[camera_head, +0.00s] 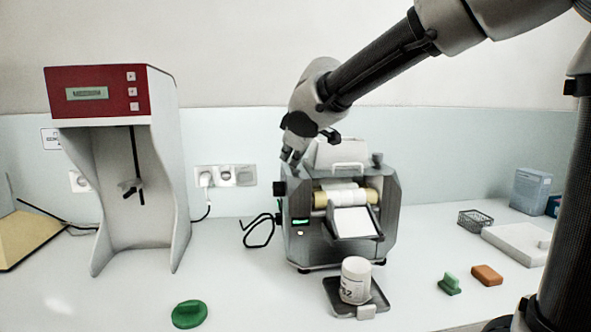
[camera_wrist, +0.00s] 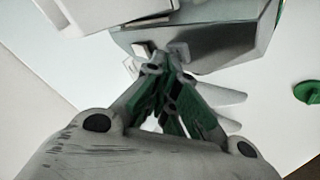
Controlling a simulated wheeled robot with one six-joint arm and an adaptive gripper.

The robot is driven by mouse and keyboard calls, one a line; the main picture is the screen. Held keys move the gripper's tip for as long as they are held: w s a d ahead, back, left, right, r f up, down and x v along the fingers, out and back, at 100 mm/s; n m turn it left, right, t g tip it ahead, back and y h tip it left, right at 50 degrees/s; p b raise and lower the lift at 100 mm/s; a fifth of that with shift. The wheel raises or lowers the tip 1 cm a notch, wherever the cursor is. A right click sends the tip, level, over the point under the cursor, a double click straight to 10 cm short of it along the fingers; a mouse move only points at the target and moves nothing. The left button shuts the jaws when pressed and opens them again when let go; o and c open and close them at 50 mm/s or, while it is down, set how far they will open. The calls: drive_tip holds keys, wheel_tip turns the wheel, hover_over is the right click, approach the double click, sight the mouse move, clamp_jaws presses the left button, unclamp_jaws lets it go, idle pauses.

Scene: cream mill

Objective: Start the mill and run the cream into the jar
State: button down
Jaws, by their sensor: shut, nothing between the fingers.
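The mill (camera_head: 386,236) stands on the bench with cream-coloured rollers (camera_head: 372,196) and a pale, sloping apron (camera_head: 354,222) at its front. A white band covers the middle of the rollers. A small green display (camera_head: 300,222) is lit on its left front, and a black knob (camera_head: 280,188) sticks out of its left side. The white jar (camera_head: 355,283) stands on a dark plate (camera_head: 335,299) before the mill, below the apron. Whether it holds anything is unclear. My gripper (camera_head: 290,160) is shut and empty, above the mill's left side; the wrist view shows its fingers (camera_wrist: 169,72) together.
A red-topped stirrer stand (camera_head: 118,108) is at the left. A green knobbed lid (camera_head: 189,313) lies at the front. A green piece (camera_head: 449,285), an orange block (camera_head: 487,275), a wire basket (camera_head: 475,220) and a white slab (camera_head: 512,244) lie at the right. Cables run behind.

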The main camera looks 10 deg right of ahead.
sight(292, 169)
drive_tip(key=shift+f, duration=0.1)
idle(0.5)
drive_tip(key=shift+r, duration=0.8)
drive_tip(key=shift+r, duration=2.5)
drive_tip(key=shift+s, duration=0.1)
